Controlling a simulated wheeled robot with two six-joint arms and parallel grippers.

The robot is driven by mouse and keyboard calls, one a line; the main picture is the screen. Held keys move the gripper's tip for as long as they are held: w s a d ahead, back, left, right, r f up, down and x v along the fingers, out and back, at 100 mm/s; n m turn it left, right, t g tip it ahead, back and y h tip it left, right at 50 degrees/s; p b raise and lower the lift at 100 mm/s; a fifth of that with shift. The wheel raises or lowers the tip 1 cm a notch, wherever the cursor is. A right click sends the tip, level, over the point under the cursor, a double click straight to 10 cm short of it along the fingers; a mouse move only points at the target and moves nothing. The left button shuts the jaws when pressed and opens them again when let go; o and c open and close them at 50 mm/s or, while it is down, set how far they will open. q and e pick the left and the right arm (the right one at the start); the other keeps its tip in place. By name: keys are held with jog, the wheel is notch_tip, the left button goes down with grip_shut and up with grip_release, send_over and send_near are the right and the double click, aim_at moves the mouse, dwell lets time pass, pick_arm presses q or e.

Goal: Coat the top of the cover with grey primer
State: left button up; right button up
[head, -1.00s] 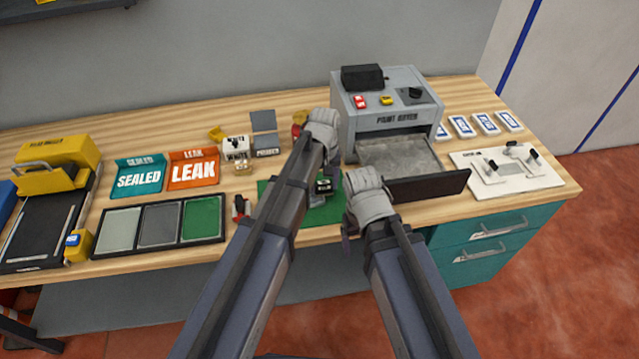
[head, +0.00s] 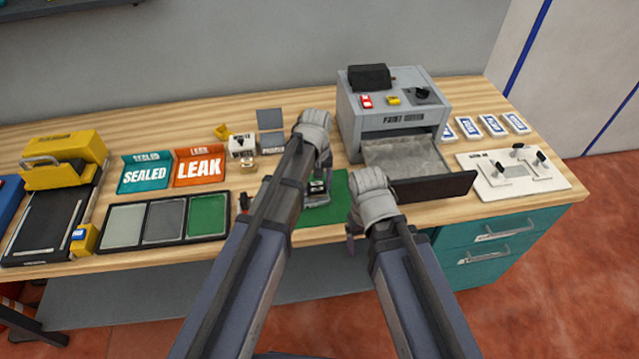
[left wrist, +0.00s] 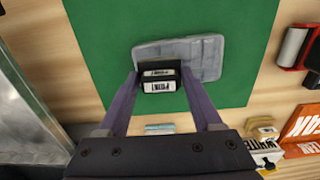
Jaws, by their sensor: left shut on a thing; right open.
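The cover (left wrist: 205,55) is a light grey, ribbed plate lying flat on a green mat (left wrist: 110,40); in the head view it shows low on the mat (head: 318,200), partly hidden by my left arm. My left gripper (left wrist: 158,78) is shut on a small black block (left wrist: 160,68) with white labels, which also shows in the head view (head: 318,187). The block overlaps the cover's near left part; I cannot tell whether they touch. My right gripper (head: 352,232) is open and empty at the mat's right edge, in front of the machine's tray.
A grey machine (head: 390,115) with an open tray (head: 405,155) stands right of the mat. Left of the mat are a three-panel tray (head: 160,226), SEALED (head: 146,175) and LEAK (head: 199,168) bins and a WHITE box (head: 242,147). A red-handled roller (left wrist: 293,48) lies beside the mat.

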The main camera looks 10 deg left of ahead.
pick_arm(q)
jog(key=shift+s+a+f, duration=0.1)
jog(key=shift+s+a, duration=0.15)
jog(key=shift+a, duration=0.35)
jog(key=shift+s+a, duration=0.2)
jog(key=shift+a, duration=0.4)
jog(key=shift+a, duration=0.15)
jog(key=shift+s+a, duration=0.25)
jog(key=shift+a, duration=0.45)
jog(key=shift+s+a, duration=0.25)
jog(key=shift+a, duration=0.4)
jog(key=shift+a, duration=0.1)
jog(key=shift+s+a, duration=0.3)
jog(key=shift+a, duration=0.35)
jog(key=shift+s+a, duration=0.25)
jog(key=shift+a, duration=0.4)
